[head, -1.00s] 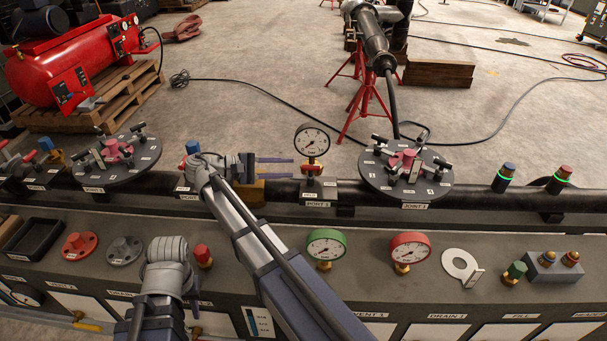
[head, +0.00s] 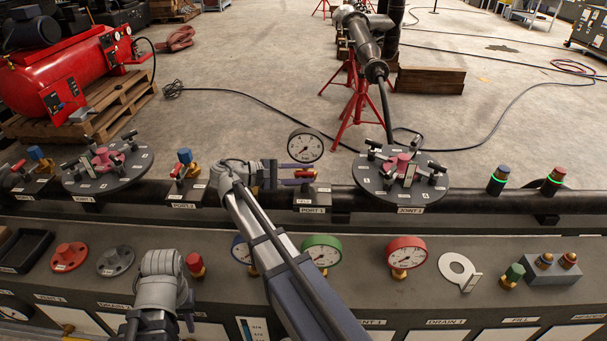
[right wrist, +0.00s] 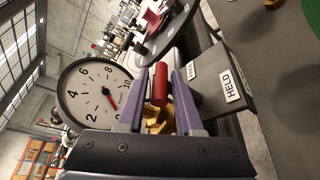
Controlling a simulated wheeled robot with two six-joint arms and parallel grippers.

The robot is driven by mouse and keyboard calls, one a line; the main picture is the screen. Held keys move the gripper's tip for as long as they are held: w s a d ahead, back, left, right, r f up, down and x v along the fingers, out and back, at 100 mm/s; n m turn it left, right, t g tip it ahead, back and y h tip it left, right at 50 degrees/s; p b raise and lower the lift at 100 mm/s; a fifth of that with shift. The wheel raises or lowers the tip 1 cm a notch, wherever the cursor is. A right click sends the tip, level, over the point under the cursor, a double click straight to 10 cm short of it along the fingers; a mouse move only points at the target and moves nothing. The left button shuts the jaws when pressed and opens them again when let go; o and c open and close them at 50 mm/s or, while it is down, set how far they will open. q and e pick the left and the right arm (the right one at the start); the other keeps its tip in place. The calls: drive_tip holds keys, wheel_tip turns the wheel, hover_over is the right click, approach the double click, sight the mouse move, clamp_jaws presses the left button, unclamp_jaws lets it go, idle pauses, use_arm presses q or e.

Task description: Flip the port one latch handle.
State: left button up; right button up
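The port one latch handle is a red bar (right wrist: 159,84) on a brass fitting (right wrist: 158,116), beside a plate (right wrist: 213,78) labelled HELD. In the head view the red handle (head: 306,173) stands above the PORT 1 label (head: 311,210). My right gripper (right wrist: 160,78) is open, with one purple finger on each side of the handle. Gaps show between the fingers and the bar. In the head view this gripper (head: 297,172) reaches in from the left.
A white gauge (head: 305,146) stands right behind the handle. A round flange (head: 401,182) with clamps is close on the right, another flange (head: 108,168) at the left. A second port (head: 183,190) lies left of my right gripper. Gauges and fittings line the bench front.

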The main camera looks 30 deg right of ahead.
clamp_jaws()
drive_tip(key=shift+s+n+t, duration=0.3)
drive_tip(key=shift+n+t, duration=0.2)
drive_tip(key=shift+t, duration=0.1)
drive_tip(key=shift+w+n+t, duration=0.2)
drive_tip(key=shift+n+t, duration=0.3)
drive_tip(key=shift+t, duration=0.2)
unclamp_jaws()
drive_tip(key=shift+a, duration=0.1)
